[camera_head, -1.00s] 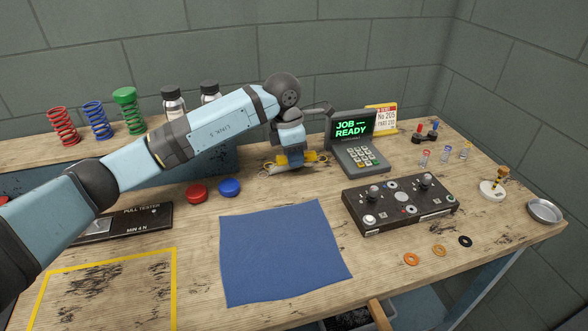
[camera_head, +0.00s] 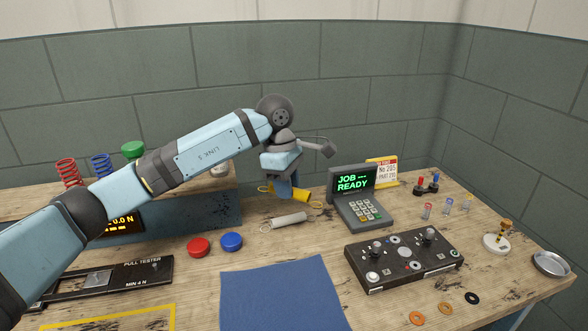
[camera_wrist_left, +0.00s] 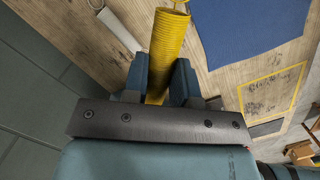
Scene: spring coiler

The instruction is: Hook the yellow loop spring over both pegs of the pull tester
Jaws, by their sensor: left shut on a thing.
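My left gripper (camera_head: 287,188) is shut on the yellow loop spring (camera_head: 302,195) and holds it above the table, left of the keypad terminal. In the left wrist view the yellow spring (camera_wrist_left: 168,38) is a tight coil between the two fingers (camera_wrist_left: 160,80), running away from the palm. In the head view a thin yellow end loop shows left of the fingers. The pull tester (camera_head: 145,269) lies at the left of the table, partly hidden behind my left arm, and its pegs cannot be made out. An orange readout (camera_head: 124,222) shows above it. My right gripper is out of view.
A grey loop spring (camera_head: 290,219) lies on the table below the held one. Red (camera_head: 198,247) and blue (camera_head: 231,242) round buttons stand between there and the tester. A blue mat (camera_head: 280,295) lies in front; a control box (camera_head: 404,260) and terminal (camera_head: 362,210) stand right.

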